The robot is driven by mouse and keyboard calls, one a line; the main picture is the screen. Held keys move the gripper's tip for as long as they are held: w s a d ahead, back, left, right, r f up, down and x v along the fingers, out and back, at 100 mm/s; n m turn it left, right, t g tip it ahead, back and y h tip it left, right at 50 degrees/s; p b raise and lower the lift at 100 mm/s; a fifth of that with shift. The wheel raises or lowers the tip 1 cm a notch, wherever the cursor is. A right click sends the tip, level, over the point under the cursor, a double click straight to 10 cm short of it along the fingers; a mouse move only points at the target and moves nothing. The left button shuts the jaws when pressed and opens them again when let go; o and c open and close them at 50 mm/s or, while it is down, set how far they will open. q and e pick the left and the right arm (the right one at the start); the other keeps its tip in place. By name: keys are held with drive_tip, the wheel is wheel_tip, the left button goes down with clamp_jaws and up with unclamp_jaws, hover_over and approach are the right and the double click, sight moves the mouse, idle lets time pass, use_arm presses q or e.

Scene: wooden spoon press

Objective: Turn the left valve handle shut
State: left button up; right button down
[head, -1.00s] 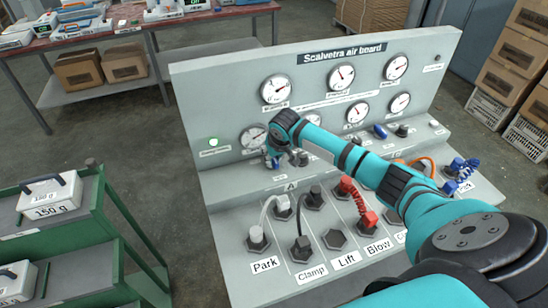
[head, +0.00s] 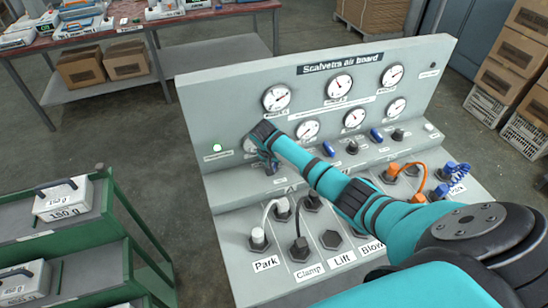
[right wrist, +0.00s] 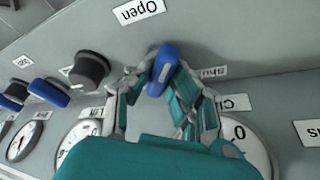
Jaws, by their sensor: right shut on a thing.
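The left valve handle (right wrist: 164,68) is a blue lever on the grey air board (head: 206,100). In the right wrist view my right gripper (right wrist: 158,82) has its fingers on both sides of the handle and is shut on it. My left gripper is not in view.
Two other blue handles (head: 328,149) (head: 376,135) and black knobs (head: 352,147) line the ledge to the right. Hoses, including an orange one (head: 405,167), rise from the lower panel. A green cart (head: 110,215) with weights stands at the left.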

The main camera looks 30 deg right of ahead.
drive_tip(key=shift+a+f+m+g, duration=0.15)
drive_tip(key=shift+m+g, duration=0.25)
drive_tip(key=shift+m, duration=0.6)
drive_tip(key=shift+f+m+g+h, duration=0.1)
drive_tip(key=shift+m+g+h, duration=0.2)
drive_tip(key=shift+m, duration=0.6)
drive_tip(key=shift+f+m+g+b, duration=0.1)
drive_tip(key=shift+m+g+b, duration=0.5)
drive_tip(key=shift+m, duration=0.6)
drive_tip(key=shift+m+g+b, duration=0.5)
drive_tip(key=shift+m+b, duration=0.45)
drive_tip(key=shift+m, duration=0.45)
